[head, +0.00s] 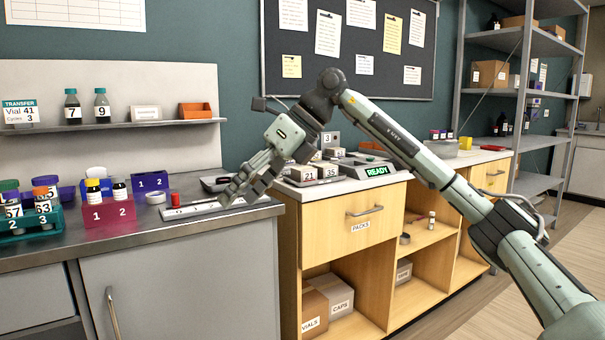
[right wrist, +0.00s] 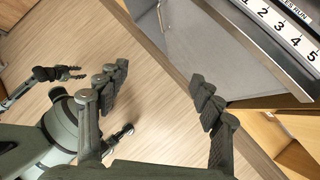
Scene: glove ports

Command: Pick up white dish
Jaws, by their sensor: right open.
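A small white round dish (head: 155,197) sits on the grey counter, just right of the magenta rack (head: 108,208). My right gripper (head: 240,188) is open and empty, with its fingers pointing down and left above the counter's right end. It is to the right of the dish and apart from it. The right wrist view shows its two spread fingers (right wrist: 165,92) with nothing between them and no dish in sight. My left gripper (right wrist: 78,73) shows small at the left of the right wrist view; its jaw opening is unclear.
A red-capped item (head: 175,199) and a numbered white strip (head: 205,208) lie right of the dish. A blue rack (head: 150,182) stands behind it, and a teal rack (head: 35,222) with vials at far left. A wooden cabinet (head: 350,235) with a scale adjoins on the right.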

